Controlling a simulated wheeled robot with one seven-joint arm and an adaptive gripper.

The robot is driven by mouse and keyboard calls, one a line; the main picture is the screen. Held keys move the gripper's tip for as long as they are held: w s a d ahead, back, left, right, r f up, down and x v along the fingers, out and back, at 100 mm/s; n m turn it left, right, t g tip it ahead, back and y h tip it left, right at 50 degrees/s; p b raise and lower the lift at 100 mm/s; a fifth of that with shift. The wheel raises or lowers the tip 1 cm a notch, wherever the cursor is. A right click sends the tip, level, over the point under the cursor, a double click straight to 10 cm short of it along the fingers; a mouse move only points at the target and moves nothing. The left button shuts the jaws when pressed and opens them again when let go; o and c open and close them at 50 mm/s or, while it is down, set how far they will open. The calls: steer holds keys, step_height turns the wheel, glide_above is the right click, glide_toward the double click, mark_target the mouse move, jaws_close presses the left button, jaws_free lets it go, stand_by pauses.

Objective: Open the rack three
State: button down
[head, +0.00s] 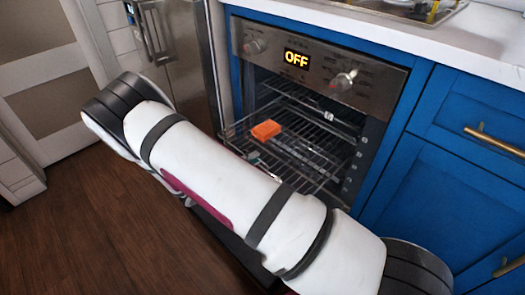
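The oven (362,91) has an open front, with several wire racks inside. One rack (317,178) is slid partly out of the cavity, and its front edge reaches left toward my arm. An orange block (266,130) rests on this rack. A higher rack (312,103) sits further inside. I cannot tell which rack is rack three. My white arm crosses in front of the oven and hides its lower part, including most of the lowered door. My gripper is not in view.
The oven display (297,59) reads OFF between two knobs. Blue cabinets (428,200) with a brass handle (494,141) stand on the right, under a white countertop (420,33). A steel appliance (180,60) stands left of the oven. Wooden floor (75,225) is clear at lower left.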

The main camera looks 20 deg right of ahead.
steer(key=shift+v, duration=0.8)
steer(key=shift+f, duration=0.2)
steer(key=c, duration=2.1)
jaws_free()
steer(key=shift+c, duration=0.2)
steer(key=shift+a, duration=0.1)
steer(key=v, duration=1.2)
